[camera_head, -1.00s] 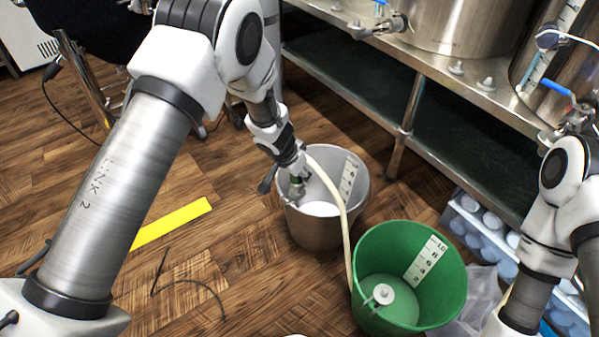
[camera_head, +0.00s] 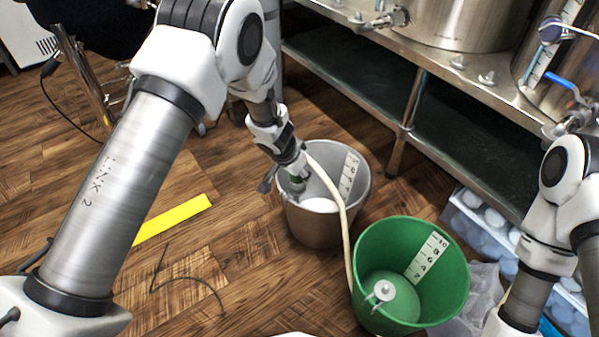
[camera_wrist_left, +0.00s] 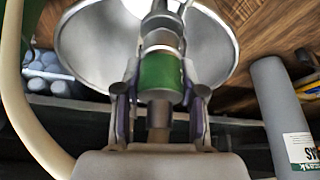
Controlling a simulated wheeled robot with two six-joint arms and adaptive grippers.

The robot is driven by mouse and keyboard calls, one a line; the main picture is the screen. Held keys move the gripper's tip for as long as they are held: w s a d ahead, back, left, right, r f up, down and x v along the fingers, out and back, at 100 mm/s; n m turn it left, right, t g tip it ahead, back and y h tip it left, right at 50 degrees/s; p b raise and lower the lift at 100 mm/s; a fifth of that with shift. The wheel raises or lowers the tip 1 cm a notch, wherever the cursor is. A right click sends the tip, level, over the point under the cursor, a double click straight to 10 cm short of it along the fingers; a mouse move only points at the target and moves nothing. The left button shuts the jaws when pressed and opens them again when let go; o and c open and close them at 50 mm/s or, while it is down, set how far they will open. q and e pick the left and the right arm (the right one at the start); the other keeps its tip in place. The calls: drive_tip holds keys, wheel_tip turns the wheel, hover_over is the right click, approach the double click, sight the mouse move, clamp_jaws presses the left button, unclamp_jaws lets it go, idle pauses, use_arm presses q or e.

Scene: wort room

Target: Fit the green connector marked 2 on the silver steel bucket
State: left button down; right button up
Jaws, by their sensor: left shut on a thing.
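The silver steel bucket (camera_head: 312,229) stands on the wood floor in the head view, with a white number strip inside its wall. In the left wrist view the gripper (camera_wrist_left: 158,100) is shut on the green connector (camera_wrist_left: 160,71), a green band between metal parts. The connector's metal end points into the bucket (camera_wrist_left: 90,42). Whether it touches the bucket, and any mark 2, I cannot tell. A pale hose (camera_head: 334,190) runs by the gripper toward the green bucket. My right gripper is out of view.
A green bucket (camera_head: 455,290) with a white fitting stands right of the steel bucket. A steel rack (camera_head: 440,75) with tanks stands behind. A crate of bottles (camera_head: 468,222) is at right. A yellow strip (camera_head: 173,221) lies on the floor at left, where there is free room.

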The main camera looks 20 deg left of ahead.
use_arm(q)
drive_tip(key=shift+f+b, duration=0.35)
drive_tip(key=shift+f, duration=0.2)
drive_tip(key=c, duration=0.6)
unclamp_jaws()
